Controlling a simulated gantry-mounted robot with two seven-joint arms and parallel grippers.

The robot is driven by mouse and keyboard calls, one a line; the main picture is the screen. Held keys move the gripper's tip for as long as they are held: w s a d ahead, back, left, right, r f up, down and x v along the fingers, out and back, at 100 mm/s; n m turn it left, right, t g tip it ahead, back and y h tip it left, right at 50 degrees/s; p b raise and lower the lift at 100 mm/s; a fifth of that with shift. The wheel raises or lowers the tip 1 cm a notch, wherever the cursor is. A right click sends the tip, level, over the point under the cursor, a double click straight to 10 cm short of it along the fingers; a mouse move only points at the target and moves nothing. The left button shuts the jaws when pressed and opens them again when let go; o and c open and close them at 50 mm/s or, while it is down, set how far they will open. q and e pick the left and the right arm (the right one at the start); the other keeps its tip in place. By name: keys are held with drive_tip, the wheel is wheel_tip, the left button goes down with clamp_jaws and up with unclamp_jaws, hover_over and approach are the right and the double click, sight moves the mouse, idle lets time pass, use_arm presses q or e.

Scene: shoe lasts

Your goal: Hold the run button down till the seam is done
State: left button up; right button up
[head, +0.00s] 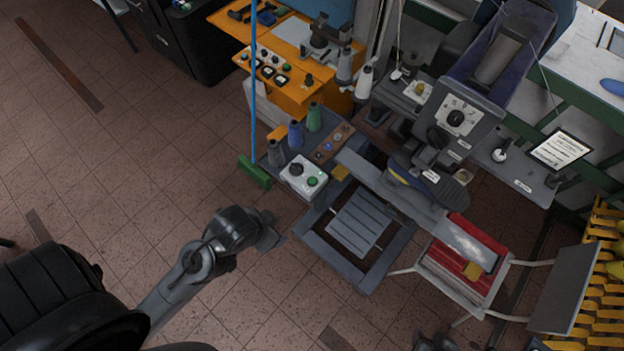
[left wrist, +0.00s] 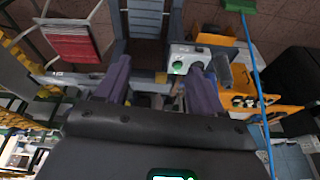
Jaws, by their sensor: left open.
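A pale control box (head: 295,184) sits at the front left corner of the machine's bench. It carries a green button (head: 312,181) and a dark knob (head: 296,169). The green button also shows in the left wrist view (left wrist: 178,66), between the finger lines. My left gripper (head: 270,236) is open and empty, in front of and below the box in the picture, apart from it. Its two purple fingers spread in the left wrist view (left wrist: 158,64). The sewing machine (head: 455,118) stands over a blue and yellow shoe (head: 405,172); its seam is too small to make out. Dark parts at the bottom edge may be my right gripper (head: 436,342), mostly cut off.
Thread cones (head: 295,134) stand behind the box. A green broom (head: 254,172) with a blue handle is to its left. A slatted treadle (head: 358,222) lies below the bench, and a chair with a red seat (head: 465,255) stands to the right.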

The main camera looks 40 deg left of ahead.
use_arm(q)
clamp_jaws()
idle(1.4)
